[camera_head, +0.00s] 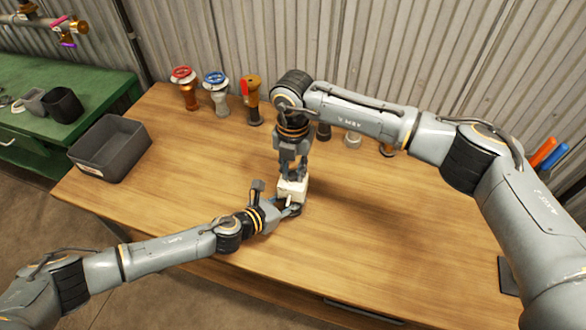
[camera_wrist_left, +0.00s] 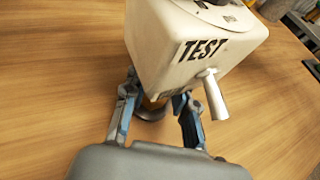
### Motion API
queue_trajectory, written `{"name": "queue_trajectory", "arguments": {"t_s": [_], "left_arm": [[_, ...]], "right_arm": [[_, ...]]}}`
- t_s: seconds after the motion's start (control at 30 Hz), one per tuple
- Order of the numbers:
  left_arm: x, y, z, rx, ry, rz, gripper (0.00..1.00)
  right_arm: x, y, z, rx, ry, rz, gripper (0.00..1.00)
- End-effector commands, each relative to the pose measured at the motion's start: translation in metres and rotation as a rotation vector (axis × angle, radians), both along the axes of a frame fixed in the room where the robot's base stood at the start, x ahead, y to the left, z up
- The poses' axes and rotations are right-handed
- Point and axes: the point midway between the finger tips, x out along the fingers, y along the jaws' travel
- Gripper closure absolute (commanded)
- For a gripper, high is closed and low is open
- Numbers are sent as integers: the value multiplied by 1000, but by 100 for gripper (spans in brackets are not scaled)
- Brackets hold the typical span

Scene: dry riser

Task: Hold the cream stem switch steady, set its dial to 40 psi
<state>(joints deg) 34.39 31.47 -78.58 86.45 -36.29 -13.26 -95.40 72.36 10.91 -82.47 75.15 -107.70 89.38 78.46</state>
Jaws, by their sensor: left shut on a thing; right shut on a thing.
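The cream stem switch (camera_head: 292,188) stands near the middle of the wooden table, a box-shaped body on a narrower stem. In the left wrist view its body (camera_wrist_left: 195,50) shows the word TEST and a small cream lever; its round dial (camera_wrist_left: 228,14) is partly cut off at the top edge. My left gripper (camera_head: 288,208) reaches in low from the left. Its fingers (camera_wrist_left: 158,112) are shut on the stem below the body. My right gripper (camera_head: 292,174) points down from above and is shut on the dial, hiding it in the head view. The dial reading is not legible.
A grey open bin (camera_head: 112,172) sits at the table's left. A red-wheeled valve (camera_head: 186,92), a blue-wheeled valve (camera_head: 217,98) and a brass valve with a red handle (camera_head: 252,105) line the back edge. More fittings stand behind my right arm. The front right tabletop is largely clear.

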Motion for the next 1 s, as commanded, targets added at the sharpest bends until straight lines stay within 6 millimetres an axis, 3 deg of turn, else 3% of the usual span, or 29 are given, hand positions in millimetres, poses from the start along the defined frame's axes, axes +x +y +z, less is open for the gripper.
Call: {"name": "queue_trajectory", "arguments": {"t_s": [1.0], "left_arm": [[-2,-1,-1,0,3,-3,100]], "right_arm": [[2,-2,0,-1,-5,-968,100]]}}
